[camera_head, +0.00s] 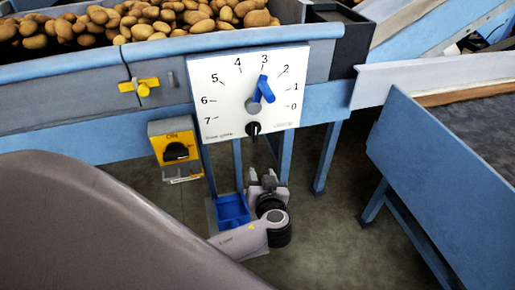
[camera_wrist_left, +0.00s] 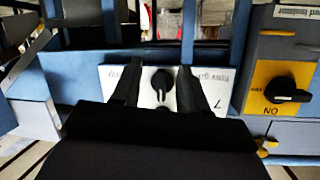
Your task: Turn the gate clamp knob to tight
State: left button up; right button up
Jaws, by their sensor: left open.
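The gate clamp knob (camera_head: 253,130) is a small black knob at the lower edge of the white dial plate (camera_head: 225,95). Its grip stands about upright. Small print lies on both sides of it, too blurred to read. My left gripper (camera_head: 262,178) is below the knob, pointing up at the plate, apart from it. In the left wrist view, which shows the plate upside down, the knob (camera_wrist_left: 162,82) appears between the two open, empty fingers (camera_wrist_left: 159,88). My right gripper is not in view.
A blue pointer (camera_head: 263,90) on the plate stands near 3. A yellow ON switch box (camera_head: 171,150) and a yellow wing handle (camera_head: 140,87) are to the left. A blue bin (camera_head: 232,209) is below. Potatoes (camera_head: 150,18) lie above. A blue table (camera_head: 440,165) is at right.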

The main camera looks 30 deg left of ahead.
aim_at(256, 134)
pick_arm(q)
jog(key=w+a+r+n+y, duration=0.1)
jog(key=w+a, duration=0.1)
jog(key=w+a+r+n+y, duration=0.1)
jog(key=w+a+r, duration=0.1)
jog(key=w, duration=0.1)
jog(key=w+a+r+n+t+y, duration=0.1)
jog(key=w+a+r+y, duration=0.1)
jog(key=shift+w+a+r+n, duration=0.25)
jog(key=shift+n, duration=0.05)
grip_shut()
